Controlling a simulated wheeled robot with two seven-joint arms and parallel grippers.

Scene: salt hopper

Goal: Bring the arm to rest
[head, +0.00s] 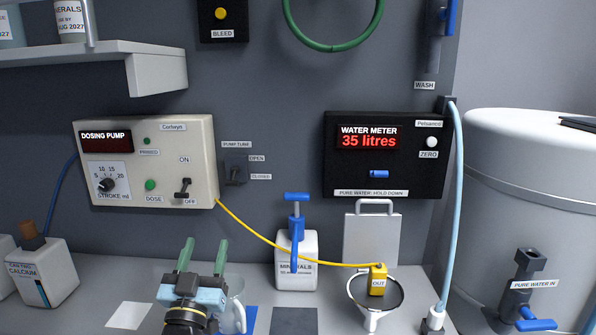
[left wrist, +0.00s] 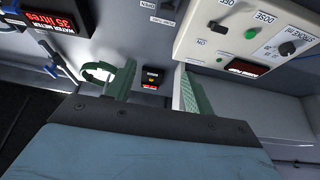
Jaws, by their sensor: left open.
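My left gripper (head: 203,256) stands at the lower middle-left of the head view, above the bench. Its two green fingers point up and are apart with nothing between them. In the left wrist view the open fingers (left wrist: 155,90) also show empty, with the wall beyond them. The gripper is in front of the dosing pump (head: 150,160) and below it, apart from it. A white jug or mug (head: 236,305) is partly hidden behind the gripper. My right gripper is in neither view.
The water meter (head: 384,180) reads 35 litres. A minerals bottle (head: 296,268) with a blue pump stands at the back. A yellow hose runs to the yellow OUT nozzle (head: 378,282) over a funnel (head: 372,318). A calcium bottle (head: 42,275) stands left; a big white tank (head: 530,190) stands right.

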